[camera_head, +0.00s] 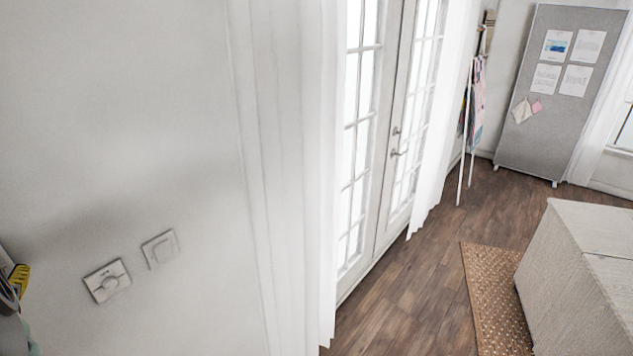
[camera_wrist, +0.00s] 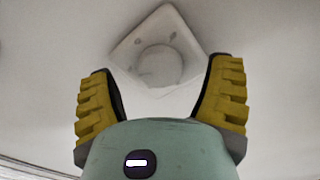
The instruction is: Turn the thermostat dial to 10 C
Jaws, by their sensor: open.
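The thermostat is a small square white plate (camera_head: 107,281) on the left wall, with a round dial (camera_head: 110,284) on its face. In the wrist view the thermostat plate (camera_wrist: 133,47) and its round dial (camera_wrist: 160,64) show beyond my fingertips, roughly centred between them. My gripper (camera_wrist: 161,82) is open, with its yellow ribbed fingers spread and nothing between them. The fingers appear apart from the dial. The dial's markings are too small to read.
A white wall switch (camera_head: 160,249) sits just right of the thermostat. A white curtain (camera_head: 285,170) hangs further right, beside glazed doors (camera_head: 365,130). A drying rack, a grey board (camera_head: 560,125), a woven rug (camera_head: 490,300) and a pale cabinet (camera_head: 585,270) stand beyond.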

